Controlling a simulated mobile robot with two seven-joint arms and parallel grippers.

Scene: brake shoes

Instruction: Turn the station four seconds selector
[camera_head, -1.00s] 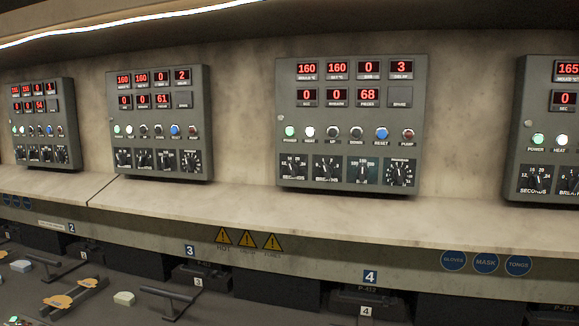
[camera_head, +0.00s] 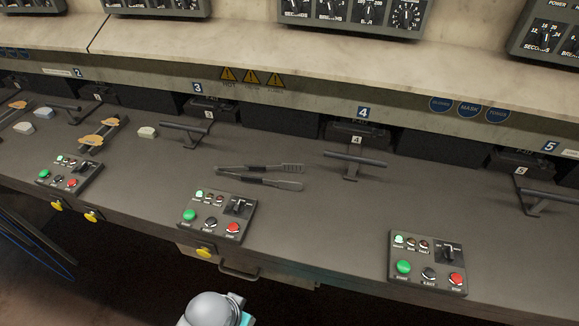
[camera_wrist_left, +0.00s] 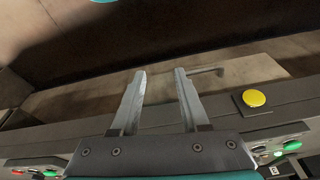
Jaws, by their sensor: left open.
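The station four control panel (camera_head: 345,22) is at the top of the head view, above the blue 4 label (camera_head: 364,112). Its upper part is cut off by the frame edge. The seconds selector (camera_head: 296,9) is the leftmost of its dials, a black pointer knob on a dark scale, partly cut off at the top. My left gripper (camera_wrist_left: 160,71) is open and empty in the left wrist view, far from the selector. Its fingers are over the front of the bench. My right gripper is in neither view.
A pale ledge (camera_head: 300,60) runs below the panels. On the dark bench are black tongs (camera_head: 262,178), bar handles (camera_head: 355,159) and button boxes (camera_head: 427,262). A yellow button (camera_wrist_left: 254,98) is right of my left fingers. A rounded part of mine (camera_head: 212,308) shows at the bottom.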

